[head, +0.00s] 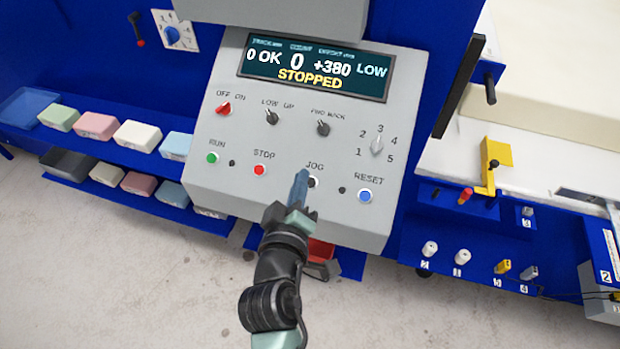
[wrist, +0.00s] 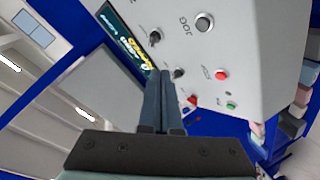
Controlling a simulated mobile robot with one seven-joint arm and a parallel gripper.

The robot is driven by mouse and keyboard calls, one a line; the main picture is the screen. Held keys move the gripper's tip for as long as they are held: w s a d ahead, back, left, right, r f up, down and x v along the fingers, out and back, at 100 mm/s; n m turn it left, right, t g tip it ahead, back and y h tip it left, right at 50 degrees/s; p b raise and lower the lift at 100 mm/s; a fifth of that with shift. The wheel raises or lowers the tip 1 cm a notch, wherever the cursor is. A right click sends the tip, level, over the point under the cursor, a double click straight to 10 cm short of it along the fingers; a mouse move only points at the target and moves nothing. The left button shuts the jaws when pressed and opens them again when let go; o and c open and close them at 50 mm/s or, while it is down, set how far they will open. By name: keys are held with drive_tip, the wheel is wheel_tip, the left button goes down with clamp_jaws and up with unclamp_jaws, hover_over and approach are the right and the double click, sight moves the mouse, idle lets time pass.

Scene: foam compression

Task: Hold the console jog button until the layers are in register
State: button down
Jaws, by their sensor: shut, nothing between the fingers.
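The grey console (head: 225,180) has a dark display (head: 312,70) reading "0 OK", "0", "+380", "LOW" and, in yellow, "STOPPED". The jog button (head: 314,182) is below its JOG label, partly behind my fingertips in the head view. In the wrist view my fingertips (wrist: 164,76) are apart from the button.
The red stop button (head: 260,170), green run button (head: 212,158) and blue reset button (head: 365,196) share the jog button's row. Above are a red off/on switch (head: 223,108), two dark knobs and a numbered dial (head: 376,145). A yellow crank bracket (head: 492,165) stands right.

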sight(310, 182)
drive_tip(key=w+f+b, duration=0.1)
drive_tip(key=f+b, duration=0.1)
drive_tip(key=w+d+f+b, duration=0.1)
drive_tip(key=w+f+b, duration=0.1)
drive_tip(key=f, duration=0.1)
drive_tip(key=w+f+b, duration=0.1)
drive_tip(key=f+b, duration=0.1)
drive_tip(key=shift+w+d+f, duration=0.2)
drive_tip(key=shift+d+f, duration=0.05)
drive_tip(key=shift+f, duration=0.1)
idle(2.0)
drive_tip(key=shift+w+f, duration=0.2)
drive_tip(key=shift+f, duration=0.05)
